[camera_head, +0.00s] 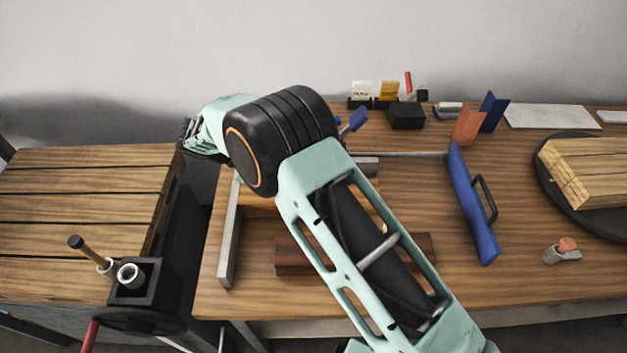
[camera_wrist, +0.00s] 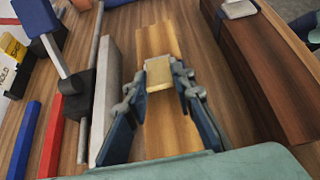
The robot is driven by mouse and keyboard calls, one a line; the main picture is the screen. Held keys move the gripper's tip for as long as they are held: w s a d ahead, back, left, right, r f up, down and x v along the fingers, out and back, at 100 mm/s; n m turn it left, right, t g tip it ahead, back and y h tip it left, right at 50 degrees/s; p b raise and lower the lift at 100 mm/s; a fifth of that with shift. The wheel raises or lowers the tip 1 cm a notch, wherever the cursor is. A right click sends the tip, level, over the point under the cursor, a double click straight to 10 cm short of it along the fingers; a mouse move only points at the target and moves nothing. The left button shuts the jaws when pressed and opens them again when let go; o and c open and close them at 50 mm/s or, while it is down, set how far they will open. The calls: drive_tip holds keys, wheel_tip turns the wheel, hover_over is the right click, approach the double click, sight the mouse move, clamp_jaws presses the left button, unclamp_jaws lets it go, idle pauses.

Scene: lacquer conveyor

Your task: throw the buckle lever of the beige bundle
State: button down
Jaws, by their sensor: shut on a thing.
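My gripper (camera_wrist: 161,92) has its two fingers closed on the sides of a small beige wooden block (camera_wrist: 159,76) in the wrist view. Pale wood (camera_wrist: 157,40) extends beyond the block; I cannot tell whether they are one piece. In the head view my arm hides the gripper, and a little of the pale wood (camera_head: 258,201) shows beside the arm. A beige bundle of wooden pieces (camera_head: 590,165) lies on a dark round plate at the right, away from my arm. I cannot make out a buckle lever on either beige thing.
A dark brown beam (camera_head: 293,256) lies near my gripper; the wrist view shows it (camera_wrist: 262,75) with a strap and grey buckle (camera_wrist: 238,9). A metal bar (camera_head: 229,232) and a blue handled bar (camera_head: 470,205) lie on the bench. Small holders (camera_head: 405,116) stand behind.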

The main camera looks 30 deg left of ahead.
drive_tip(key=c, duration=1.6)
unclamp_jaws()
drive_tip(key=shift+d, duration=0.1)
drive_tip(key=shift+v, duration=6)
